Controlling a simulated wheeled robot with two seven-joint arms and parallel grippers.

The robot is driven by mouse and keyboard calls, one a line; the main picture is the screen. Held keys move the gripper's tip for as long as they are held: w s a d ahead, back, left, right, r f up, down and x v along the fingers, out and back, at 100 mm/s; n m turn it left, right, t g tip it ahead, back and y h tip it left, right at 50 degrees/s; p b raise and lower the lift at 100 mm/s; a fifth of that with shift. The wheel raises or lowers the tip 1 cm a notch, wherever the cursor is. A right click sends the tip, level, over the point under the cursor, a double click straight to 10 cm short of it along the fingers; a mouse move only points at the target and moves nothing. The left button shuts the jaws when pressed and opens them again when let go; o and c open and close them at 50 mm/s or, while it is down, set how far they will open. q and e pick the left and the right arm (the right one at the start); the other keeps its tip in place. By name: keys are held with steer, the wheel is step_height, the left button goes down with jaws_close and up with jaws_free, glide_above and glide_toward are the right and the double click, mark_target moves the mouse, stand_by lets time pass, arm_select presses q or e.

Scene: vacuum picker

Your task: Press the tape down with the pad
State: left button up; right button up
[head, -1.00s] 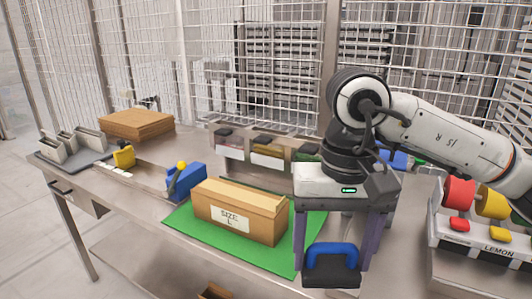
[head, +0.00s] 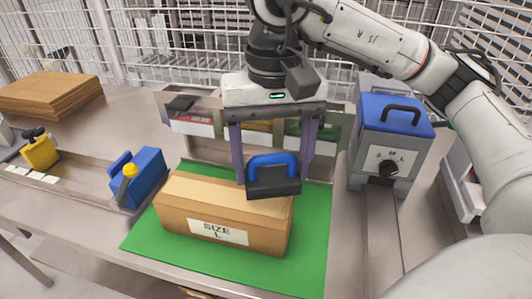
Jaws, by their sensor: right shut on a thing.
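A closed cardboard box (head: 180,222) labelled "SIZE L" lies on a green mat (head: 310,262). A paler strip, which looks like the tape, runs along its top (head: 205,188). My right gripper (head: 273,175) points down, shut on the blue handle of a dark pad (head: 273,188). The pad is over the right part of the box top; I cannot tell whether it touches. My left gripper is not in view.
A blue and grey machine with an S-M-L dial (head: 390,145) stands right of the mat. A blue dispenser with a yellow knob (head: 140,178) is left of the box. Bins (head: 195,120) stand behind; flat cardboard (head: 50,95) lies at the far left.

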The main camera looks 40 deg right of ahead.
mark_target(271, 176)
steer(key=shift+f+b, duration=0.35)
steer(key=shift+f, duration=0.55)
steer(key=shift+w+f, duration=0.1)
steer(key=shift+f+b, duration=0.4)
steer(key=shift+b, duration=0.05)
steer(key=shift+f+b, duration=0.6)
steer(key=shift+f+b, duration=0.45)
steer(key=shift+r, duration=0.1)
steer(key=shift+r+p, duration=1.5)
steer(key=shift+r, duration=0.8)
